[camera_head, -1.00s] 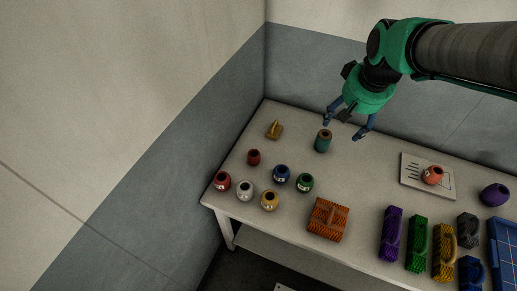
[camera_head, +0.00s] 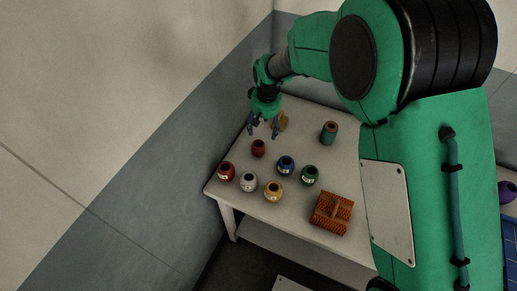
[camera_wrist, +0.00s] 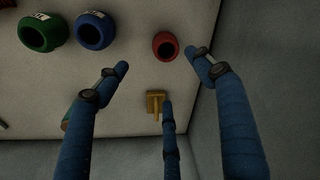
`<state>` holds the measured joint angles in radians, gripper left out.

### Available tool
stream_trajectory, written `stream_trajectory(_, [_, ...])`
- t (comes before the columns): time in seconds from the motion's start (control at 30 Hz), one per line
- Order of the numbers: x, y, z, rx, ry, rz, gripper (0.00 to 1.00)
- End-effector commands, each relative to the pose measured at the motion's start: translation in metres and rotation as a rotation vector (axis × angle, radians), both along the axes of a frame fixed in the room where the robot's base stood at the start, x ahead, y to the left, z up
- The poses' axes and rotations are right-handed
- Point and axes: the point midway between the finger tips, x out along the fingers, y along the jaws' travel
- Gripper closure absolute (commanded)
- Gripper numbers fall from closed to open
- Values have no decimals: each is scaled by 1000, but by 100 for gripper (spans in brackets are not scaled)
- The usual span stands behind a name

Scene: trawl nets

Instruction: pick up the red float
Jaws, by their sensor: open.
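A small dark red pot-shaped float (camera_head: 258,148) with a dark opening stands on the table near its left end. It also shows in the wrist view (camera_wrist: 165,45), at the top between the outer fingers. A second red one with a white label (camera_head: 226,172) stands nearer the table's left corner. Which of the two is the task's float I cannot tell. My gripper (camera_head: 263,131) is open and empty, its fingers pointing down just behind the small red float in the head view. In the wrist view its fingers (camera_wrist: 158,72) are spread and apart from the float.
Blue (camera_head: 286,165), green (camera_head: 310,175), white (camera_head: 249,182) and yellow (camera_head: 273,191) pots stand close in front. A brass piece (camera_wrist: 156,102) lies by my fingers. A teal spool (camera_head: 329,133) and an orange brush-like block (camera_head: 332,212) are to the right. The wall borders the table.

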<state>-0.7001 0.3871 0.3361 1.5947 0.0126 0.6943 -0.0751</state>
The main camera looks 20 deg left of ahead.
Motion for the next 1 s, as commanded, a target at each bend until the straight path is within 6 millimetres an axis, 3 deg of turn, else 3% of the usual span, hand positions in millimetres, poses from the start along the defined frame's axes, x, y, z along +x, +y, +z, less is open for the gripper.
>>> stream_trajectory(0.13, [-3,14,-17,-4,6,17,32])
stream_trajectory(0.67, [-3,16,-24,-7,7,20,32])
stream_trajectory(1.0, [0,19,-69,-8,9,20,32])
